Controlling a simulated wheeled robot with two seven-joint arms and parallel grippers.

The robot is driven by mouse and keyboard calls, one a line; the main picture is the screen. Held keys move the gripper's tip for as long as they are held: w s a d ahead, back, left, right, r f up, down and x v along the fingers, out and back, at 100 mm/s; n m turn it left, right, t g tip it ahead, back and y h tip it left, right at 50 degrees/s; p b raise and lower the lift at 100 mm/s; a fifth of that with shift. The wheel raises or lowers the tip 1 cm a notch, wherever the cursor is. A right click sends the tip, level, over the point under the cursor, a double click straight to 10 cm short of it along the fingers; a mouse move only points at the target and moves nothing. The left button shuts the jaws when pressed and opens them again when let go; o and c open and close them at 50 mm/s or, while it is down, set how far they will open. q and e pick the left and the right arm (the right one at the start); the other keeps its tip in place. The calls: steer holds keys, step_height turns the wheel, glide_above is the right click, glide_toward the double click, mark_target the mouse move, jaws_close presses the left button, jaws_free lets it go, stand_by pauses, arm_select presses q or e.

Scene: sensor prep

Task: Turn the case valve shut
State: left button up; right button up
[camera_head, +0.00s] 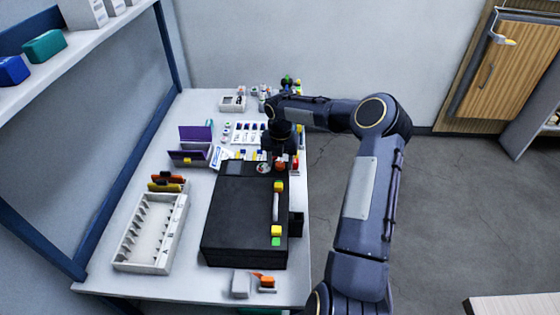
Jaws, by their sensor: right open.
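The black case (240,225) lies on the white table, with a small display-like panel near its far left corner. A small round red-and-pale part (264,168) sits at its far edge; it may be the valve, but it is too small to tell its setting. A silver handle (276,208) with yellow ends runs along the case's right side, with a green piece at its near end. My right gripper (280,158) points down over the far end of the case, close to the round part. It is open; its fingertips are hard to make out. My left gripper is out of view.
A white slotted tray (126,258) stands left of the case, and a purple open box (187,161) behind it. Small bottles and vials crowd the table's far end. Grey and orange pieces (241,284) lie at the near edge. A shelf (80,47) overhangs the left.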

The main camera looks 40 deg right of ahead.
steer(key=c, duration=1)
steer(key=shift+o, duration=0.2)
steer(key=shift+r+m, duration=0.1)
steer(key=shift+m, duration=0.2)
steer(key=m, duration=0.4)
steer(key=shift+p, duration=0.4)
steer(key=m, duration=1)
steer(key=shift+m, duration=0.4)
steer(key=m, duration=0.4)
steer(key=shift+m, duration=0.4)
